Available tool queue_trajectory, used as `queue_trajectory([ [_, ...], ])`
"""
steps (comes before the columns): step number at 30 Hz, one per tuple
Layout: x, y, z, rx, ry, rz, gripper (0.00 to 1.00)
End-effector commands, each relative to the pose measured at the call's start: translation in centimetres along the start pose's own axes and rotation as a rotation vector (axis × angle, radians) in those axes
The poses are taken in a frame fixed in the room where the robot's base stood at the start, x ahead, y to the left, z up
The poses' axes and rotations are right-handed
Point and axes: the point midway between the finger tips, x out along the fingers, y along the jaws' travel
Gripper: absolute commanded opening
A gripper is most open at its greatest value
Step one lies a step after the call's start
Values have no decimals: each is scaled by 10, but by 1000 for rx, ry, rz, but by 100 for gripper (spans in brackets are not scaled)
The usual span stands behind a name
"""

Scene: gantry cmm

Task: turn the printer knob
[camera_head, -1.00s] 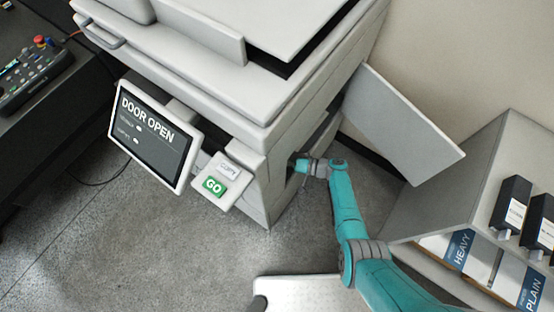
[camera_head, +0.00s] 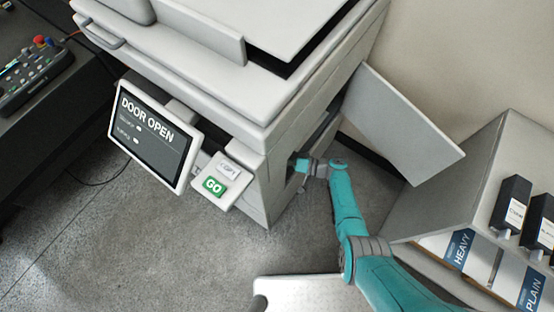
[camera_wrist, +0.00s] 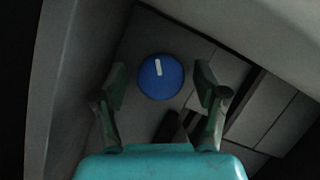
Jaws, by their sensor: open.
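The printer (camera_head: 200,80) stands at the upper left of the head view, its side door (camera_head: 400,122) swung open to the right. Its tilted screen (camera_head: 152,138) reads DOOR OPEN. The knob (camera_wrist: 161,78) is a round blue disc with a white mark, inside the dark bay in the wrist view. The mark stands nearly upright, leaning slightly. My gripper (camera_wrist: 162,100) is open, with one finger on each side of the knob in the picture; I cannot tell whether they touch it. In the head view the printer's side hides my fingertips and the knob.
A green GO button (camera_head: 214,186) sits on the printer's front ledge. A shelf unit (camera_head: 470,165) with dark boxes and paper packs stands at the right. A control panel (camera_head: 35,75) lies on a dark table at the upper left. The floor (camera_head: 120,250) in front is clear.

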Motion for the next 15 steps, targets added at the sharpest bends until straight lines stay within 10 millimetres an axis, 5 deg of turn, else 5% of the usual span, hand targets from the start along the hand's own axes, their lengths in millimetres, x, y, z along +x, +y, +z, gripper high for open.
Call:
queue_trajectory([
  [8,-18,1,-1,0,3,2,72],
  [15,-65,1,0,0,4,2,72],
])
